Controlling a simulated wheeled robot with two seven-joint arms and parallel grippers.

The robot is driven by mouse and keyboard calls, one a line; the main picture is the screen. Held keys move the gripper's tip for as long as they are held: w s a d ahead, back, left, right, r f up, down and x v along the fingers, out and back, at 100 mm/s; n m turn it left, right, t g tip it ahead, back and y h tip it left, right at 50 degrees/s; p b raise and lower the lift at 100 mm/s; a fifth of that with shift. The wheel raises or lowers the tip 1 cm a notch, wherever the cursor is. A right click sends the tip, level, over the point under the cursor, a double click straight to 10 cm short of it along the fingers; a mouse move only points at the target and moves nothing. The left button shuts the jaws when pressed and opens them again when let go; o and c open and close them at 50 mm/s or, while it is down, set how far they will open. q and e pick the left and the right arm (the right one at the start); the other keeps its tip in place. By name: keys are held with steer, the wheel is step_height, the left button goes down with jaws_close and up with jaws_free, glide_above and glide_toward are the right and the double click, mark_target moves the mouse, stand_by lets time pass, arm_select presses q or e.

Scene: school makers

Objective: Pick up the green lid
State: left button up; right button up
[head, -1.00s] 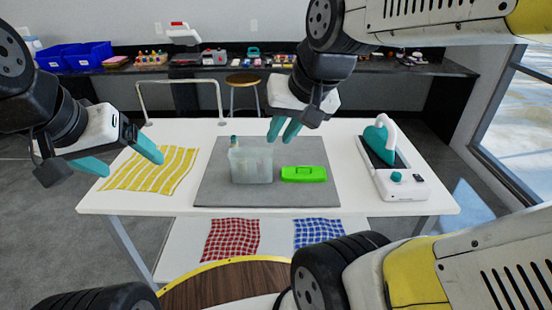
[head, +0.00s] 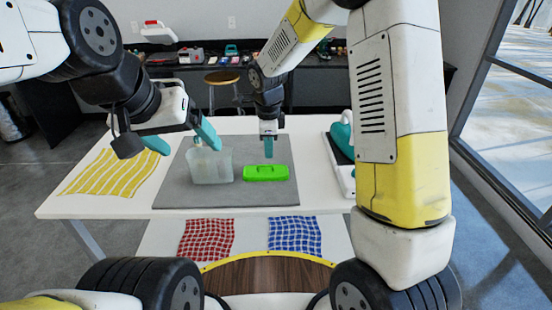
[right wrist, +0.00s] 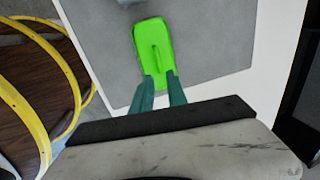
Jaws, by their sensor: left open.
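The green lid (head: 265,173) lies on the grey mat, right of the translucent tub (head: 209,167). My right gripper (head: 268,152) points down just above and behind the lid. My left gripper (head: 190,148) is open, above and left of the tub, with one finger by the tub's back rim.
The grey mat (head: 170,190) is on a white table (head: 60,202). A yellow striped cloth (head: 112,170) lies at left. A white and teal device (head: 340,150) stands at right, partly hidden by my right arm. Red (head: 206,238) and blue (head: 294,235) checked cloths lie on a lower shelf.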

mark_target(268, 166)
steer(key=f, duration=0.2)
steer(key=w+f, duration=0.1)
steer(key=f, duration=0.4)
steer(key=shift+w+a+f, duration=0.1)
steer(key=shift+w+a, duration=0.05)
steer(key=shift+w, duration=0.1)
steer(key=shift+c, duration=0.2)
jaws_close()
stand_by(1.0)
